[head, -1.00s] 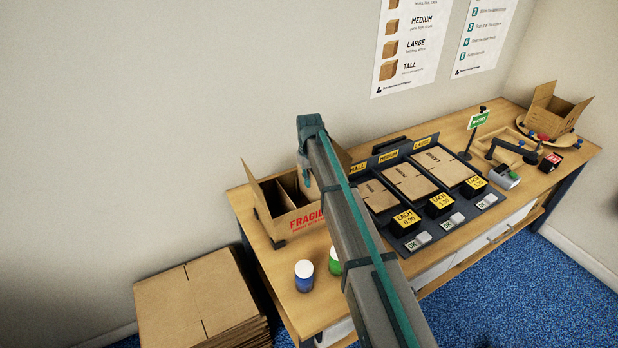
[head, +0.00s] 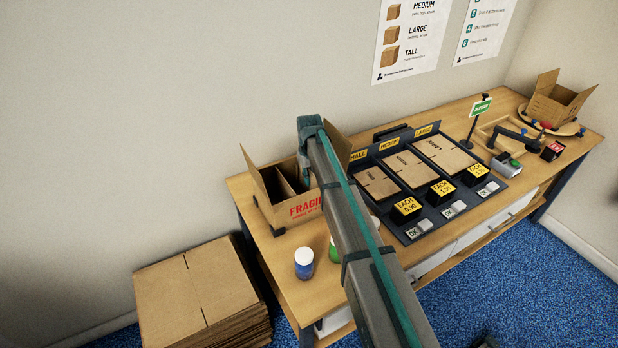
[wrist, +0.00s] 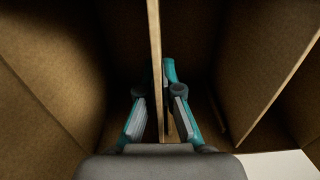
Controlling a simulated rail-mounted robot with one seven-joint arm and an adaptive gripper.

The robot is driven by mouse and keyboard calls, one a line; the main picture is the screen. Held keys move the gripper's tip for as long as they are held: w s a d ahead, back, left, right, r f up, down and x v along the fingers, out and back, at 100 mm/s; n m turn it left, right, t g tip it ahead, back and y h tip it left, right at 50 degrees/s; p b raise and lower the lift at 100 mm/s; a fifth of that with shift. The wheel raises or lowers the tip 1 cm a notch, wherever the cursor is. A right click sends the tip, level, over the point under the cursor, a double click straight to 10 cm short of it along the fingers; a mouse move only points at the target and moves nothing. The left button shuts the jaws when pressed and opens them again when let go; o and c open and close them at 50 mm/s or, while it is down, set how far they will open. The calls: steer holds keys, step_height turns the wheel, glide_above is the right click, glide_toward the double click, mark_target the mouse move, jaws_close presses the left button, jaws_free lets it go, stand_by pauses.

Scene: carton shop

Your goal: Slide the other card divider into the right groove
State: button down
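The open carton (head: 309,207), marked FRAGILE in red, stands at the table's left end. An upright card divider (head: 287,179) shows inside it. My gripper (wrist: 160,98) points down into the carton; in the head view, my arm hides the carton's right part. In the wrist view, a card panel (wrist: 155,45) stands edge-on between my two fingers. The finger pads look apart from it on both sides, so the gripper seems open around it. I cannot make out the grooves.
A blue white-capped bottle (head: 304,263) and a partly hidden green one (head: 334,251) stand in front of the carton. A dark rack (head: 428,232) of flat cartons lies to the right. Stacked cardboard (head: 200,290) stands left of the table. The wall is close behind.

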steer(key=c, duration=1.2)
jaws_free()
steer(key=shift+c, duration=0.2)
